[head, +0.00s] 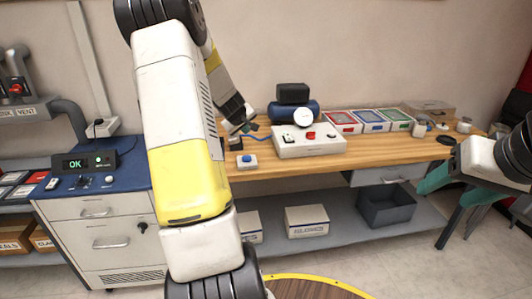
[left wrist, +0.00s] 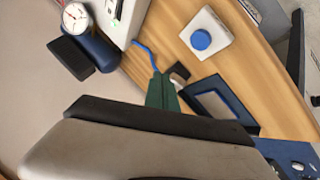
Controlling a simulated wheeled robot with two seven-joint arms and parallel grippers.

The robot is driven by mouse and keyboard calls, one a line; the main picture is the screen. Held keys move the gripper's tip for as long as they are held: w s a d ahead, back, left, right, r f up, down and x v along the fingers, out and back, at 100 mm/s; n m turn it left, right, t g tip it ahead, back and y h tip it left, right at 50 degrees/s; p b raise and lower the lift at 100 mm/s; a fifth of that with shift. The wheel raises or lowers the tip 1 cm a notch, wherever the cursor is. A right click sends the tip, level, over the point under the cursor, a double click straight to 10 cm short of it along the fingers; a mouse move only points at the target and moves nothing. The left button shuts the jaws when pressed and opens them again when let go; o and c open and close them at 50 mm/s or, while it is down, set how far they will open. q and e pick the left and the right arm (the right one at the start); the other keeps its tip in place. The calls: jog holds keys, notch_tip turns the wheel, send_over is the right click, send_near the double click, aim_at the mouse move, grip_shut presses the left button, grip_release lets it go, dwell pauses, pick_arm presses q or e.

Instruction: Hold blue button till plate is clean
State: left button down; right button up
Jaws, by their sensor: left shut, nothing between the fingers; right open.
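The blue button (head: 247,158) sits on a small white box on the wooden bench. It also shows in the left wrist view (left wrist: 201,39), uncovered. My left gripper (head: 243,126) is above the bench, behind the button and apart from it. Its green fingers (left wrist: 163,92) are together with nothing between them. A grey plate-like piece in a dark blue frame (left wrist: 238,122) lies near the fingers in the left wrist view; I cannot tell whether it is the plate or whether it is clean. My right gripper (head: 438,180) is open and empty at the right, in front of the bench.
A white control box (head: 300,148) with a red button stands behind and right of the blue button. A blue tank with a gauge (head: 303,115) is behind it. Red, blue and green trays (head: 372,120) lie further right. A display reading OK (head: 75,163) stands on the left cabinet.

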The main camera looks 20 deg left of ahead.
aim_at(246, 159)
pick_arm(q)
jog(key=shift+f, duration=4.4)
jog(key=shift+f, duration=0.4)
jog(key=shift+f, duration=0.55)
jog(key=shift+r, duration=0.1)
dwell(0.7)
jog(key=shift+r, duration=0.85)
jog(key=shift+r, duration=0.1)
jog(key=shift+r, duration=2.45)
